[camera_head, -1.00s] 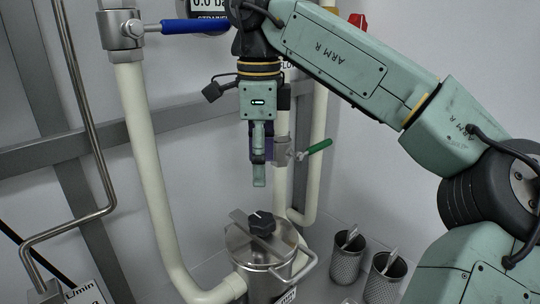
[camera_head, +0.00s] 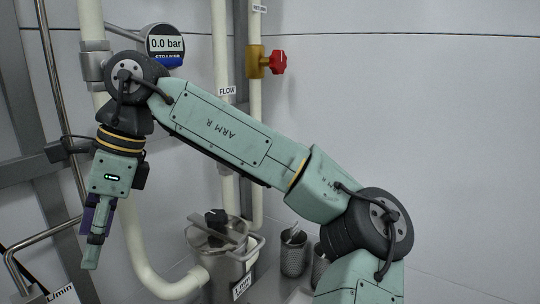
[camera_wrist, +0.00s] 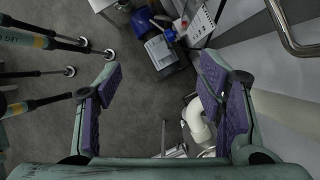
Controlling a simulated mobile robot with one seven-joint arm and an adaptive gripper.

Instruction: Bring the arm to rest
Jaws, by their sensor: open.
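My gripper (camera_head: 92,240) hangs pointing down at the left of the head view, in front of the grey frame and left of the strainer pot. In the wrist view my gripper (camera_wrist: 160,85) shows two purple-padded fingers spread wide apart, with nothing between them. The green arm reaches from the lower right up to an elbow at the upper left, then down to the gripper. The fingers touch nothing that I can see.
A lidded metal strainer pot (camera_head: 222,262) stands below centre, beside perforated cups (camera_head: 293,254). A gauge (camera_head: 164,45) reads 0.0 bar. A red-handled valve (camera_head: 277,62) is on a pipe. A blue-and-dark pump-like unit (camera_wrist: 160,50) stands on the floor. The right wall is bare.

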